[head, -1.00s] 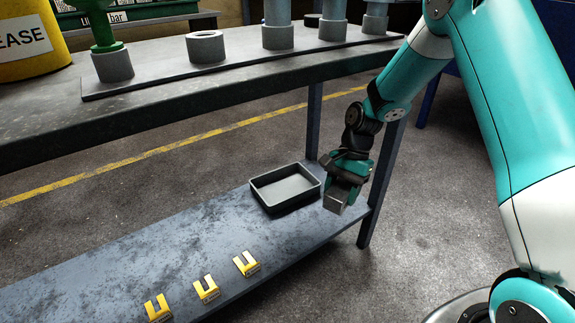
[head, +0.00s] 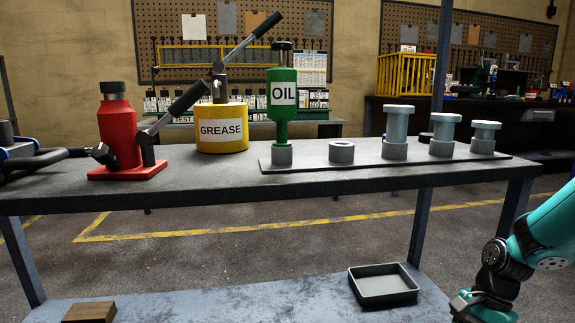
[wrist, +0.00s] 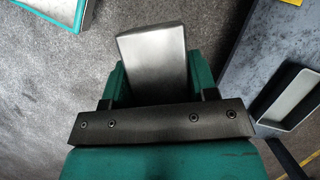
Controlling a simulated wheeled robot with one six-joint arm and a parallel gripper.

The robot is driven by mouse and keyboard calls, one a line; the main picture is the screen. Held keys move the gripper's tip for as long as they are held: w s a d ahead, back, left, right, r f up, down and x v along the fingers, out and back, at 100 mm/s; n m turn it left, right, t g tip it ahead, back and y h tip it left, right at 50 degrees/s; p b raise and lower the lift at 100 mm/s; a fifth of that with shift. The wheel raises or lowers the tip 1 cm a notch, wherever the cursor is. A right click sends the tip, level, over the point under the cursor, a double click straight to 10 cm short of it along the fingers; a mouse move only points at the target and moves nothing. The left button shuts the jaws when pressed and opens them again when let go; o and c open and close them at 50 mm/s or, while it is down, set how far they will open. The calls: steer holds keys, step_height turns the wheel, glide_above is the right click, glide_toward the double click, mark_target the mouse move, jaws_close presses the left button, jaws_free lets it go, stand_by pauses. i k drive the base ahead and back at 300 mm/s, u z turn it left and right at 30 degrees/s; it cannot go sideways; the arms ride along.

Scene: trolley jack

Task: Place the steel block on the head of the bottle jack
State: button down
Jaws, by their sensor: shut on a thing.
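The steel block (wrist: 152,48) is a plain grey metal piece between the teal fingers of my gripper (wrist: 158,82) in the wrist view. My gripper is shut on it, and its far end sticks out past the fingers. In the head view my gripper (head: 482,305) is at the bottom right, low by the lower shelf, partly cut off by the frame; the block cannot be seen there. The red bottle jack (head: 119,137) stands upright at the left on the bench top. Its dark round head (head: 112,88) is on top and bare. My gripper is far right of and below it.
The bench (head: 210,184) also holds a yellow grease tin (head: 221,133), a green oil bottle (head: 283,110) and a plate with grey cylinders (head: 395,130). A black tray (head: 383,286) and a wooden block (head: 90,312) sit on the lower shelf. A jack handle slants up behind the bottle jack's right.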

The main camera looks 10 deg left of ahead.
mark_target(113, 87)
steer(key=u, duration=3.15)
steer(key=k, duration=1.05)
steer(key=z, duration=1.35)
steer(key=i, duration=0.5)
steer(key=z, duration=0.05)
